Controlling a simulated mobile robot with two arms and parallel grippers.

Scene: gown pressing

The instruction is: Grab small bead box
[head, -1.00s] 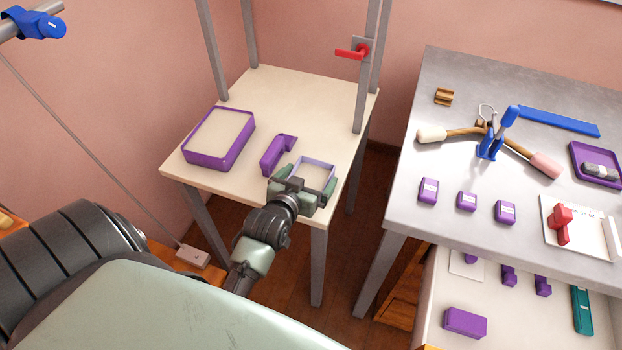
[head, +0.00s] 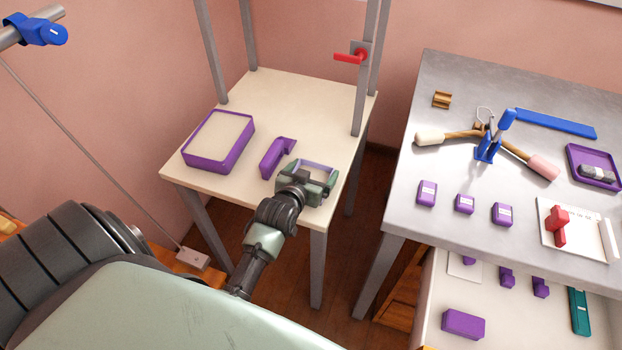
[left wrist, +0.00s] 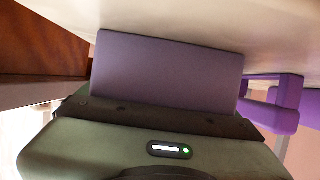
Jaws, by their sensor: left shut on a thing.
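The small bead box (head: 318,164) is a small open purple box on the cream table, near its front right corner. Its lilac side (left wrist: 165,72) fills the middle of the left wrist view, close against my gripper. My left gripper (head: 307,182) is at the box and shut on it, covering much of it in the head view. The box still appears to be at table level. My right gripper is not in view.
A larger purple tray (head: 205,165) and a purple hook-shaped piece (head: 276,158) are left of the box on the cream table (head: 290,95). Grey posts rise from the table. A grey workbench (head: 470,90) with small purple boxes, a blue tool and handled tools stands at right.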

